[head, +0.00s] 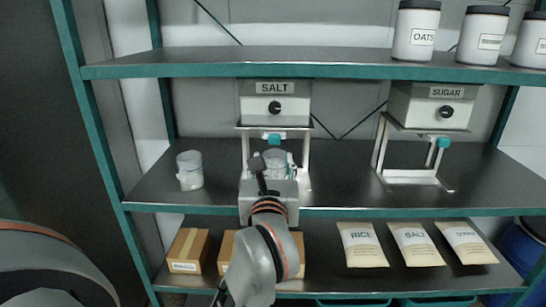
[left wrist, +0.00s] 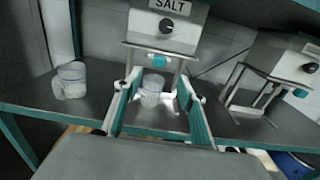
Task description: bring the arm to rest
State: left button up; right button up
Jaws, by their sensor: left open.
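My left gripper (head: 272,160) reaches over the middle shelf to the salt dispenser (head: 275,103). In the left wrist view the gripper (left wrist: 158,84) has its two teal-lined fingers spread wide. A clear cup (left wrist: 152,91) stands upright under the salt dispenser and appears between the fingers, with a gap on both sides. Whether the fingertips reach past the cup is hard to tell. In the head view the gripper hides part of this cup. My right gripper is in neither view.
Another clear cup or small stack (head: 189,170) stands to the left on the middle shelf (head: 340,185). The sugar dispenser (head: 433,106) stands to the right. Jars (head: 416,32) are on the upper shelf. Boxes (head: 188,251) and labelled bags (head: 362,245) lie below.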

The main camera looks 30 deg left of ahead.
pick_arm(q)
jog(key=shift+s, duration=0.1)
dwell(0.5)
jog(key=s+d+f+m+t+h, duration=0.1)
jog(key=d+f+m+t+h, duration=0.2)
jog(key=d+f+m+h, duration=0.95)
jog(key=s+d+f+m+t+y, duration=0.1)
jog(key=s+f+m+t, duration=0.3)
jog(key=m, duration=1.8)
jog(key=s+f+m+g, duration=0.4)
jog(key=f, duration=0.7)
jog(key=s+f+m+g, duration=0.3)
jog(key=s+f+m, duration=0.1)
jog(key=f, duration=0.7)
jog(key=s+a+f+m+g, duration=0.1)
jog(key=s+f+m+g, duration=0.3)
jog(key=f, duration=0.6)
jog(key=shift+f+g, duration=0.3)
jog(key=shift+f, duration=0.1)
jog(key=shift+a+h, duration=0.1)
jog(key=shift+h, duration=0.15)
jog(key=shift+c, duration=0.6)
